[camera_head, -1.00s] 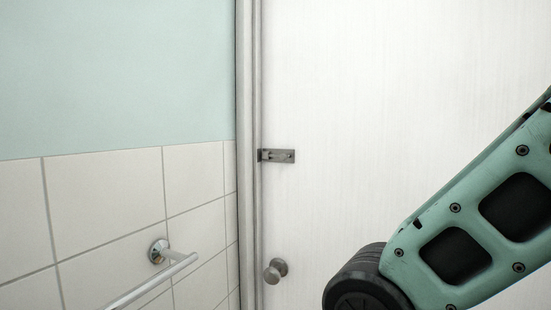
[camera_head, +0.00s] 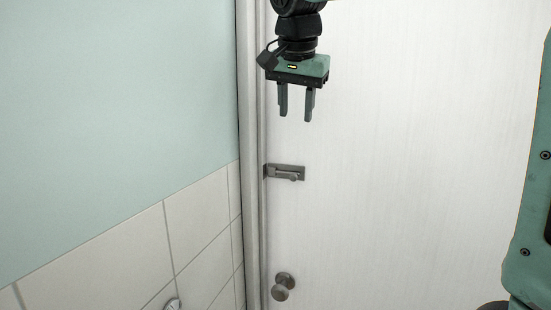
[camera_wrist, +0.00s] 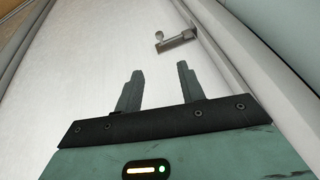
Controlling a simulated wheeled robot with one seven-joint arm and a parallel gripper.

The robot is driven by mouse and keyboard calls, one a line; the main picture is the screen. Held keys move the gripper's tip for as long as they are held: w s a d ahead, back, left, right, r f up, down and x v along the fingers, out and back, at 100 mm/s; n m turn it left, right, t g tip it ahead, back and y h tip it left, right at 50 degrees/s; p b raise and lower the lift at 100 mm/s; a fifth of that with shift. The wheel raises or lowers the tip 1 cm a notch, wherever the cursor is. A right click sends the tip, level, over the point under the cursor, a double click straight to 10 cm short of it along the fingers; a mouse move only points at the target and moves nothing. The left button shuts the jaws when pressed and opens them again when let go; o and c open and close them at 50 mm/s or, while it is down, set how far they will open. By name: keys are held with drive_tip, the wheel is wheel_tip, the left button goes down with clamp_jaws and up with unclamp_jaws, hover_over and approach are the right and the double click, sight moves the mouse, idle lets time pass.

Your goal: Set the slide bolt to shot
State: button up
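The slide bolt (camera_head: 284,173) is a small grey metal plate with a bar and a knob, mounted on the white door (camera_head: 400,150) at its left edge beside the frame. The knob sits toward the right part of the plate. Whether the bar reaches into the frame is too small to tell. In the wrist view the slide bolt (camera_wrist: 176,41) lies beyond the fingertips, toward the top. My gripper (camera_head: 296,118) hangs above the bolt with its fingers pointing down, apart from it. Its two fingers (camera_wrist: 160,70) are spread, with nothing between them.
A round door knob (camera_head: 283,286) is lower on the door. The door frame (camera_head: 252,150) and a tiled wall (camera_head: 200,225) stand at left. A metal wall fitting (camera_head: 172,304) shows at the bottom. The door face right of the bolt is clear.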

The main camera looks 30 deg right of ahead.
sight(293, 174)
drive_tip(key=p+x, duration=0.3)
drive_tip(key=x, duration=1.4)
drive_tip(key=shift+f+p, duration=0.15)
drive_tip(key=shift+p, duration=0.2)
drive_tip(key=shift+w, duration=0.1)
clamp_jaws()
